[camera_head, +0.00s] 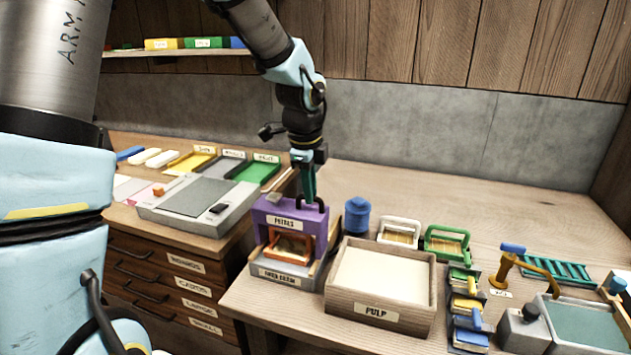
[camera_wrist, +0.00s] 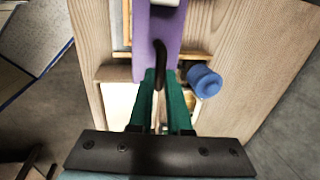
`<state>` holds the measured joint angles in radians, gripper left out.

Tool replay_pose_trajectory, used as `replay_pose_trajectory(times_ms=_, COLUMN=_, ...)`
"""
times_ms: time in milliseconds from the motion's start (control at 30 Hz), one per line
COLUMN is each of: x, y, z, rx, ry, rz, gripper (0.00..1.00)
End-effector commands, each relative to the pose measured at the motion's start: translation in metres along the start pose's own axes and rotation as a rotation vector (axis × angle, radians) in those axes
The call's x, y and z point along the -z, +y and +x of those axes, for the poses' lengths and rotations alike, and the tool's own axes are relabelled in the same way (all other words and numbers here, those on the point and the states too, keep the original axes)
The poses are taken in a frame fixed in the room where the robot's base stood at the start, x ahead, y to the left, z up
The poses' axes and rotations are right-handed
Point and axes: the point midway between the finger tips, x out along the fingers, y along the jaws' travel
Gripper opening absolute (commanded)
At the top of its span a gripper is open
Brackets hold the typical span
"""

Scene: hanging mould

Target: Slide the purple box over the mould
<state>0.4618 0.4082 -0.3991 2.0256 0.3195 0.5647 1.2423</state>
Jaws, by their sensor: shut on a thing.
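The purple box (camera_head: 262,217), with a label reading PETALS, stands like an arch over a grey base at the table's left front edge. An orange-framed mould (camera_head: 274,251) shows in the box's front opening; the box's walls hide its sides. My gripper (camera_head: 310,199) points down at the box's right end and is shut on its black handle. In the wrist view the green fingers (camera_wrist: 160,82) meet at the black handle (camera_wrist: 160,52), beside the purple top (camera_wrist: 142,42). I cannot tell how far the box covers the mould.
A blue spool (camera_head: 357,216) stands close right of the box. A wooden PULP tray (camera_head: 379,316) is just right of the base. White (camera_head: 400,222) and green (camera_head: 447,238) frames lie behind it. Bare table lies behind the spool.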

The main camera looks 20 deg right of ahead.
Motion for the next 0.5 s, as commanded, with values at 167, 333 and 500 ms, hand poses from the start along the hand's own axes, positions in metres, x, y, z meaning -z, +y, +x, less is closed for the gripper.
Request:
replay_pose_trajectory(times_ms=167, x=0.0002, y=0.0067, z=-0.0022, rx=0.002, ry=0.0, rz=0.001, gripper=0.0)
replay_pose_trajectory(times_ms=333, x=0.0003, y=0.008, z=-0.0018, rx=-0.002, ry=0.0, rz=0.001, gripper=0.0)
replay_pose_trajectory(times_ms=500, x=0.0003, y=0.0088, z=-0.0016, rx=-0.004, ry=-0.001, rz=0.001, gripper=0.24)
